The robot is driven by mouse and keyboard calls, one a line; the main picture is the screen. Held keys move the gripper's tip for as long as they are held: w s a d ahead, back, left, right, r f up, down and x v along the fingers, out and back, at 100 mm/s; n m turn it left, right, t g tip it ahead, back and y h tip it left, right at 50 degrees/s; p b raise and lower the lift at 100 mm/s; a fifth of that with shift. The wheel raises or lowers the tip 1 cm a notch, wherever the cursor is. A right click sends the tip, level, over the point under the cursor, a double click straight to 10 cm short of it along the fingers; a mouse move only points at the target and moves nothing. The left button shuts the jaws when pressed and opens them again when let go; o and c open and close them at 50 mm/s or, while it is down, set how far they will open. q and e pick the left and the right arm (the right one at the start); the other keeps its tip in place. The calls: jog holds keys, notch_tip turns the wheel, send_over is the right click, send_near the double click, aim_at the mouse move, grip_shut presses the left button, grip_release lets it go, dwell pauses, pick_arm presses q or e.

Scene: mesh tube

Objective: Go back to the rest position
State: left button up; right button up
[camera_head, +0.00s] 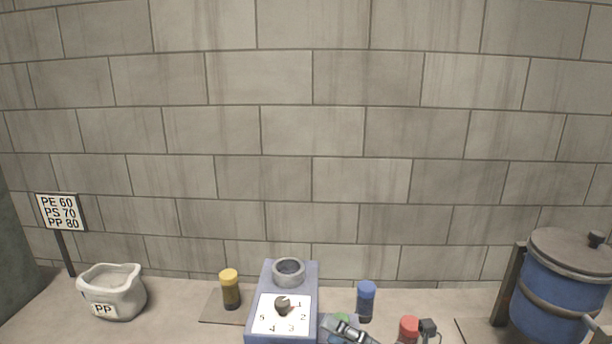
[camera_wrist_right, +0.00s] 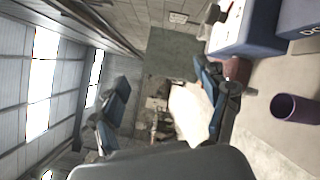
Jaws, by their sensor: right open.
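My right gripper (camera_head: 388,331) shows at the bottom edge of the head view, in front of the blue dial device, near a red-capped tube (camera_head: 409,328). In the right wrist view my right gripper (camera_wrist_right: 163,82) has its two blue fingers spread wide with nothing between them. A dark red object (camera_wrist_right: 237,70) is close behind one finger; I cannot tell whether they touch. My left gripper is in neither view.
The dial device (camera_head: 267,290) has a grey ring on top. A yellow-capped tube (camera_head: 230,290), a blue-capped tube (camera_head: 366,300), a white PP container (camera_head: 128,295), a number sign (camera_head: 60,212) and a lidded blue drum (camera_head: 560,295) stand along the wall. A purple cup (camera_wrist_right: 295,108) shows in the wrist view.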

jog(key=w+d+r+m+t+h, duration=0.1)
jog(key=d+m+t+h, duration=0.35)
jog(key=m, duration=0.45)
jog(key=w+d+m+t+h, duration=0.1)
jog(key=d+m+t+h, duration=0.35)
jog(key=m, duration=0.35)
jog(key=s+d+f+m+g+h, duration=0.4)
jog(key=d+f+m+h, duration=0.4)
jog(key=f+m, duration=0.35)
jog(key=s+a+f+m+g+y, duration=0.1)
jog(key=s+f+m+g, duration=0.1)
jog(key=s+f+g, duration=0.55)
jog(key=s+a+f+m+g, duration=0.1)
jog(key=s+f+m+g, duration=0.25)
jog(key=s+f, duration=0.75)
jog(key=s+f+n+g+b, duration=0.1)
jog(key=s+f, duration=0.1)
jog(key=f, duration=1)
jog(key=s+f+g+b, duration=0.1)
jog(key=s+f, duration=0.1)
jog(key=f, duration=1.1)
jog(key=s+d+f+g, duration=0.1)
jog(key=s+d+f, duration=0.2)
jog(key=s+f, duration=1.3)
jog(key=shift+s+d+f+b, duration=0.15)
jog(key=shift+s+f+b, duration=0.1)
jog(key=shift+s+b, duration=0.1)
